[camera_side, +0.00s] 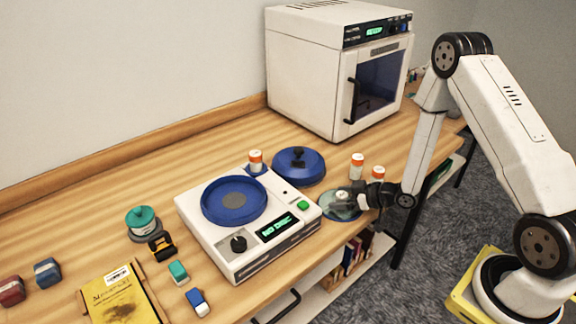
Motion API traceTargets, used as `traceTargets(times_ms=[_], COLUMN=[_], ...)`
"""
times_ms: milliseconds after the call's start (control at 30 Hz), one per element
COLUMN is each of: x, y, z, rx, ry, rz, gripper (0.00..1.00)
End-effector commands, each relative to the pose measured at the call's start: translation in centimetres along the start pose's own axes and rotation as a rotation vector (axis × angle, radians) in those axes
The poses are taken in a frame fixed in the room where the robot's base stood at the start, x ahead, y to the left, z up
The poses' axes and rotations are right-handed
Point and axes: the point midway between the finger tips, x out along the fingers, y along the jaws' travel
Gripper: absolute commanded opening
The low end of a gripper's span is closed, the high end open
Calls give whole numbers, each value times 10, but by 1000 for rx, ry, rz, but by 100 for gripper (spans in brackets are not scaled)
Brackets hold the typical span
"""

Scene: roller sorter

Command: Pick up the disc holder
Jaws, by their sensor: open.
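A round greenish disc-shaped piece with a pale raised middle (350,212) lies on the table right of the white machine; it looks like the disc holder, but my gripper partly covers it. My gripper (338,203) is low over this piece, coming from the right, with its jaws open. Whether the fingers touch it cannot be told from this view. The white machine (222,241) has a blue round platter (234,200) on top and a display reading "NO DISC".
A blue lid with a black knob (299,166) and orange-capped bottles (357,166) stand close behind my gripper. A large white oven-like cabinet (310,80) is at the back. A teal-topped jar (142,219), small blocks and a yellow book (120,295) lie left. The table's front edge is near.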

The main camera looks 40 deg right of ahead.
Motion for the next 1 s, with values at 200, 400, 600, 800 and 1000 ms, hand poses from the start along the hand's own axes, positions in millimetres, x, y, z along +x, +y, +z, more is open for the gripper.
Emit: traceTargets(times_ms=[200, 400, 600, 800, 1000], x=[0, 0, 0, -2, -7], y=[0, 0, 0, 0, 1], z=[0, 0, 0, -4, -15], rx=[0, 0, 0, 0, -2], ry=[0, 1, 1, 1, 3], rz=[0, 0, 0, 0, 1], gripper=[41, 0, 0, 0, 0])
